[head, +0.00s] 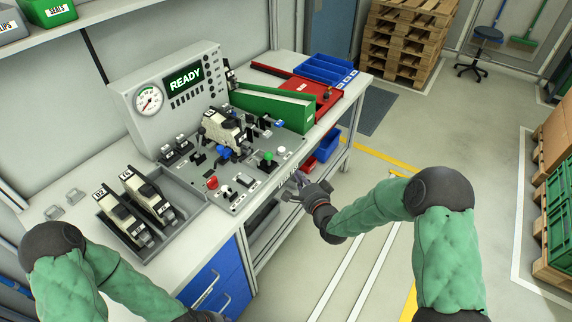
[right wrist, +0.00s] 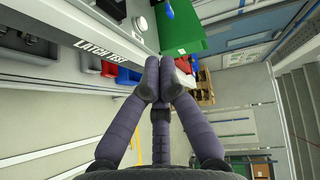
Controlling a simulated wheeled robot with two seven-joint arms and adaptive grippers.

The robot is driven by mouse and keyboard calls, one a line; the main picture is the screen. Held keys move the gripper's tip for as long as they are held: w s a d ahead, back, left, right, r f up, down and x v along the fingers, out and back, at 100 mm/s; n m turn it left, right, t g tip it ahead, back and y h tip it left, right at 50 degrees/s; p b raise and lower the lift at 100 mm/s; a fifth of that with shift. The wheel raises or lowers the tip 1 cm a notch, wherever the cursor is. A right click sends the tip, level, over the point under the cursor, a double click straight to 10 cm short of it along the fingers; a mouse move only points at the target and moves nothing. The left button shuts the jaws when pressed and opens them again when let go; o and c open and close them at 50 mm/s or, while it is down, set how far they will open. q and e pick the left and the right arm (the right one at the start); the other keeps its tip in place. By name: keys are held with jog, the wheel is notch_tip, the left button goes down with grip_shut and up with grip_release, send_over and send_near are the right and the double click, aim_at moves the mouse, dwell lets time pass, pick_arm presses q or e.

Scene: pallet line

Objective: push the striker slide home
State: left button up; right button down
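The bench fixture plate (head: 254,172) carries a cream and black latch unit (head: 222,127), with small black clamps, coloured knobs and a red button around it. I cannot tell which small part is the striker slide at this size. My right gripper (head: 299,181) hangs in front of the bench's front edge, apart from the fixture. In the right wrist view its fingers (right wrist: 164,78) converge with their tips together and nothing visible between them. My left arm comes in at the lower left; its gripper is outside the frame.
A grey tray (head: 188,211) with two similar units lies left of the fixture. A gauge panel (head: 165,98) reading READY stands behind. A green bin (head: 272,105), a red tray (head: 326,96) and blue bins (head: 325,68) are at the right.

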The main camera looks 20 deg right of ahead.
aim_at(267, 155)
jog(key=w+a+f+b, duration=0.2)
jog(key=w+a, duration=0.1)
jog(key=w, duration=0.9)
jog(key=shift+a+b, duration=0.3)
jog(key=shift+b, duration=0.1)
jog(key=w+a+b, duration=0.1)
jog(key=w, duration=0.1)
jog(key=w+a+b, duration=0.2)
jog(key=shift+w+a+f, duration=0.1)
jog(key=shift+a+f, duration=0.05)
jog(key=shift+w+a, duration=0.15)
